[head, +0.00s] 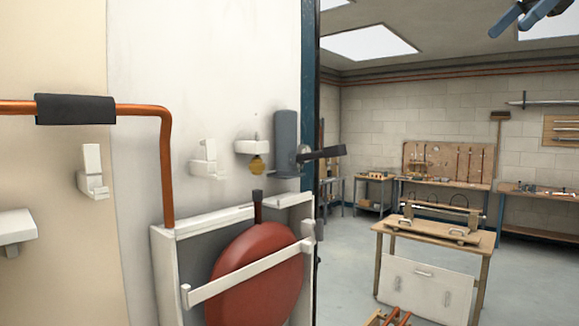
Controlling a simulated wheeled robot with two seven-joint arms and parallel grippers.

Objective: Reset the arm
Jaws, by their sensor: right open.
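My right gripper (511,25) shows at the top right corner, with two blue fingers spread apart. Nothing shows between them. It is high up, in front of the ceiling, apart from everything on the walls and tables. The rest of my right arm is mostly cut off by the picture's edge. My left gripper is not in view.
At the left, a copper pipe (166,170) with a black sleeve (75,109) runs along the wall. A red round tank (255,275) sits in a white frame (165,270). A dark lever (325,153) sticks out rightward. A wooden table (490,240) stands beyond open floor.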

